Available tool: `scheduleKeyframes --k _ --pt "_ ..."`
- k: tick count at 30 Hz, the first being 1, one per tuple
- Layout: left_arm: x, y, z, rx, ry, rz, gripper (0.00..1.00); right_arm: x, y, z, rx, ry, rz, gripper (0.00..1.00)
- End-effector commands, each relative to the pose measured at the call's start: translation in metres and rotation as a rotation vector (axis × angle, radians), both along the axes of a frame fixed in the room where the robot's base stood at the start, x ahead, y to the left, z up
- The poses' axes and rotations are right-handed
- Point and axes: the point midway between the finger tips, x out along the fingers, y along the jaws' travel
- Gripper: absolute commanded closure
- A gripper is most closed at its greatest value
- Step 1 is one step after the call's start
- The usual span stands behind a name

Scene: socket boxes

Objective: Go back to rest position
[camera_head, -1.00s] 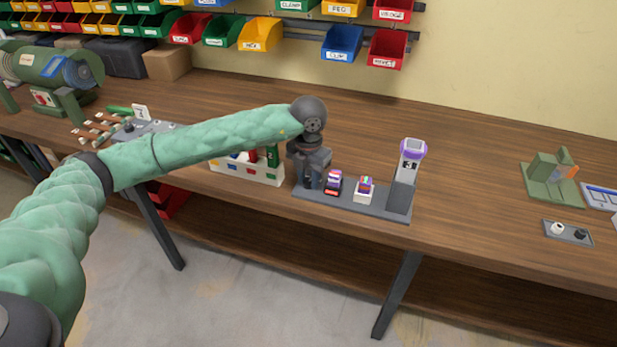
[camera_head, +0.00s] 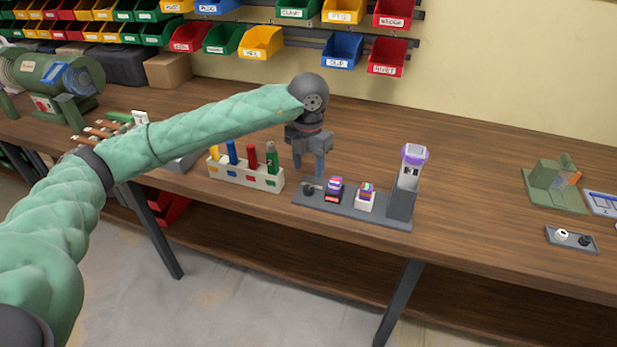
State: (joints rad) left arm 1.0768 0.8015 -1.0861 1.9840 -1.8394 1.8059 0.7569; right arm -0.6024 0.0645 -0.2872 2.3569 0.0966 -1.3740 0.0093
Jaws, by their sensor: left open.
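My left arm (camera_head: 215,128) reaches in from the left over the workbench (camera_head: 480,190). My left gripper (camera_head: 310,170) points down with its fingers apart and nothing between them. It is above the left end of a grey tray (camera_head: 378,213). On that tray stand a small dark round piece (camera_head: 308,188), a dark socket box with a purple top (camera_head: 334,188), a white box with a colored top (camera_head: 366,196) and a tall grey post with a purple head (camera_head: 411,170). My right gripper does not show.
A white rack (camera_head: 245,174) with several colored upright pegs stands left of the tray. A green fixture (camera_head: 555,185) and a small tray (camera_head: 571,239) are at the right. Colored bins (camera_head: 260,41) hang on the wall. The bench between tray and fixture is clear.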

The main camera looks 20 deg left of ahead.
Motion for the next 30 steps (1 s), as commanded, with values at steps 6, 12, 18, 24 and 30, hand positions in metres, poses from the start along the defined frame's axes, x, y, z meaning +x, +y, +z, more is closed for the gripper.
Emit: scheduleKeyframes --k 6,12,18,24,30 --pt "0.000 0.000 0.011 -0.001 0.000 0.000 0.50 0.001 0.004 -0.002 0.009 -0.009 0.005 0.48" --pt "0.000 0.000 0.012 -0.001 0.000 0.000 0.50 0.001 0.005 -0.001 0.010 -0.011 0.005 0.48" --pt "0.000 0.000 0.012 -0.001 0.000 -0.002 0.50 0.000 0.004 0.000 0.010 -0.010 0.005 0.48" --pt "0.004 -0.009 0.012 -0.045 -0.025 -0.061 0.50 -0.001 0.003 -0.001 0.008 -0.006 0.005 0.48" --pt "0.019 -0.047 0.018 -0.242 -0.122 -0.140 0.50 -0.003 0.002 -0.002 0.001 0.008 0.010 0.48"
